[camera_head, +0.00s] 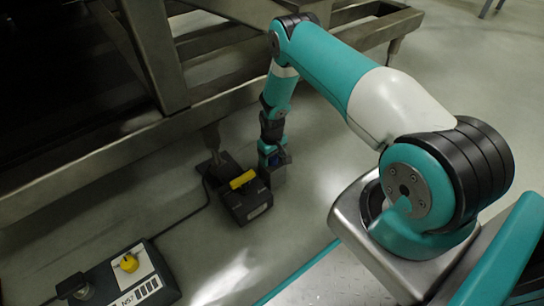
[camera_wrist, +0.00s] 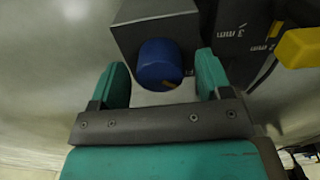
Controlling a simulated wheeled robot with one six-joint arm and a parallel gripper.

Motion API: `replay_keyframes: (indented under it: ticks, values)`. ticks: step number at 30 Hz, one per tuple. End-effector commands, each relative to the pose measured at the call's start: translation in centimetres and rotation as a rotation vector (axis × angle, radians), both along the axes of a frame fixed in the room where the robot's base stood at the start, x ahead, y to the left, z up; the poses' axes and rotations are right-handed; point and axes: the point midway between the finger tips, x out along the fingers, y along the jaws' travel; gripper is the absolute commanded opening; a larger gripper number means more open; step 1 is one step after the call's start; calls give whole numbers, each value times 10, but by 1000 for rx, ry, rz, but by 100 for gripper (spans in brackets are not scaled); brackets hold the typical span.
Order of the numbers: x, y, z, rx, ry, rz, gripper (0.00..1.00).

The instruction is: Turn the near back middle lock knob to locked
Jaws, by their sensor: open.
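A blue round knob (camera_wrist: 160,62) with a small orange mark low on its face sits on the front of a grey block (camera_wrist: 135,35) in the wrist view. My gripper (camera_wrist: 163,78) is open, with one teal finger on each side of the knob. The fingers look apart from it; whether they reach fully around it I cannot tell. In the head view the grey block (camera_head: 277,180) stands below my wrist, and only a bit of blue (camera_head: 283,157) shows there. The knob's lock labels are not readable.
A dark box (camera_head: 245,205) with a yellow handle (camera_head: 242,180) stands just left of the block; the yellow part also shows in the wrist view (camera_wrist: 300,47). A panel with a yellow knob (camera_head: 129,263) lies at lower left. A metal frame (camera_head: 110,160) runs behind.

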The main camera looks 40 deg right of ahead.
Motion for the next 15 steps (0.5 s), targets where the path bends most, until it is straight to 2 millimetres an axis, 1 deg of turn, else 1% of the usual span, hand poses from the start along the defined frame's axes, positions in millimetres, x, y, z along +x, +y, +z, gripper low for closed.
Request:
replay_keyframes:
  ticks: [1, 5, 12, 15]
  values:
    - [1, 0, 9, -1, -2, 0, 72]
    - [1, 0, 36, -1, -3, 0, 72]
    - [1, 0, 99, -1, -3, 0, 72]
    - [1, 0, 123, 0, -2, 0, 72]
